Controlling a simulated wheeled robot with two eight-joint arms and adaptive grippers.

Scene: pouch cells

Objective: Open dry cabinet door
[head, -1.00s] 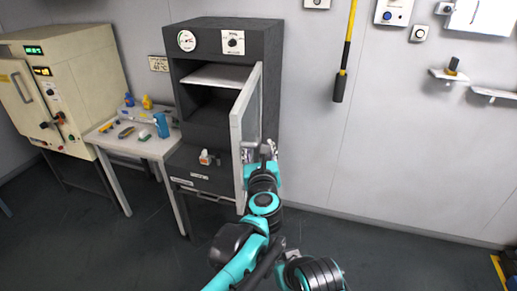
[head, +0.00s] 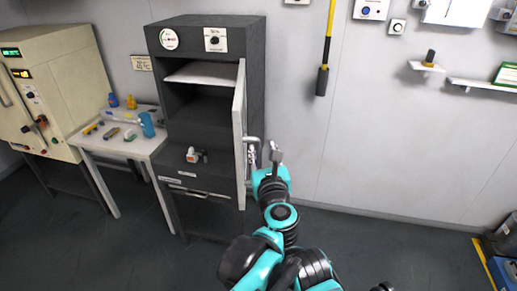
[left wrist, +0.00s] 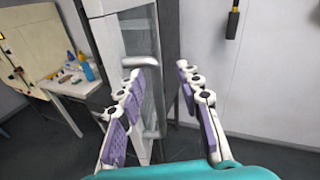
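The dark grey dry cabinet (head: 205,120) stands against the wall. Its pale-framed door (head: 239,140) is swung open and seen nearly edge-on, jutting toward me. The door handle (head: 254,143) is on the door's right-hand face; it also shows in the left wrist view (left wrist: 140,62). My left gripper (head: 265,153) is just right of the door by the handle. In the left wrist view its purple-padded fingers (left wrist: 160,88) are spread wide with nothing gripped; the handle lies ahead, nearer the left finger. Contact with the door cannot be told. My right gripper is not seen.
Inside the cabinet are a white shelf (head: 208,73) and small items (head: 193,154) lower down. A side table (head: 140,150) with bottles and tools stands left, beside a cream oven (head: 50,90). Floor (head: 400,240) right of the door is clear.

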